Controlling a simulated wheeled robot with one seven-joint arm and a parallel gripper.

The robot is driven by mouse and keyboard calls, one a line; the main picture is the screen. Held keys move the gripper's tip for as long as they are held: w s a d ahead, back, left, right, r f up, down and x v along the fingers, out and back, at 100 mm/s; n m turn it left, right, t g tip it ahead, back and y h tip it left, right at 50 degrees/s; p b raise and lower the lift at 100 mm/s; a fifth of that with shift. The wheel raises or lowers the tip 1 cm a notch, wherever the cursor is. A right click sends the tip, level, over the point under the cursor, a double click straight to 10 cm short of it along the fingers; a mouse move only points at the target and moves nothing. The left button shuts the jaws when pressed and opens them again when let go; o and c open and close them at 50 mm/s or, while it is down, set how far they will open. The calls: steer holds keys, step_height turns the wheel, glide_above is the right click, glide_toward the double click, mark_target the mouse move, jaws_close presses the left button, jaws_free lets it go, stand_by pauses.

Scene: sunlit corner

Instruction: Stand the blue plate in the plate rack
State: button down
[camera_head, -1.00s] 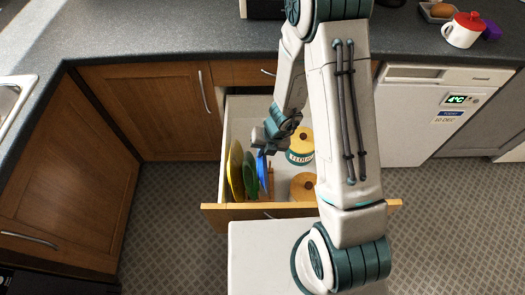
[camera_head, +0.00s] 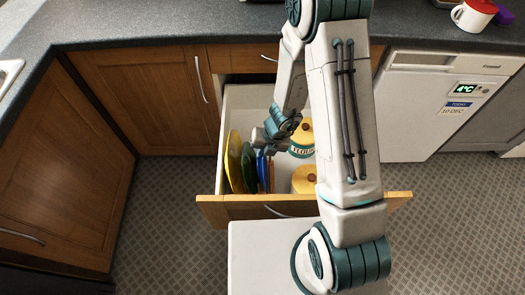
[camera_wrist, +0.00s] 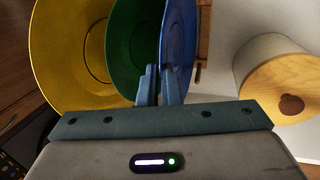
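The blue plate (camera_head: 262,172) stands upright in the open drawer, to the right of the green plate (camera_head: 248,167). In the wrist view the blue plate (camera_wrist: 179,40) shows nearly edge-on. My gripper (camera_wrist: 159,72) is over it with its two fingers close together, one on each side of its rim, and looks shut on it. In the head view my gripper (camera_head: 263,149) reaches down into the drawer. Part of the wooden plate rack (camera_head: 271,176) shows right of the blue plate and in the wrist view (camera_wrist: 203,40). The blue plate's lower edge is hidden.
A yellow plate (camera_head: 234,160) stands left of the green one. A flour canister (camera_head: 301,151) and another wooden-lidded canister (camera_head: 304,180) stand to the right in the drawer (camera_head: 232,110). The counter (camera_head: 150,25) runs above, and a white fridge (camera_head: 425,125) stands at right.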

steer(key=c, duration=1.5)
jaws_free()
steer(key=shift+c, duration=0.2)
steer(key=shift+r, duration=0.1)
steer(key=p+v, duration=0.7)
steer(key=v, duration=0.6)
steer(key=shift+r, duration=0.35)
steer(key=shift+d, duration=0.1)
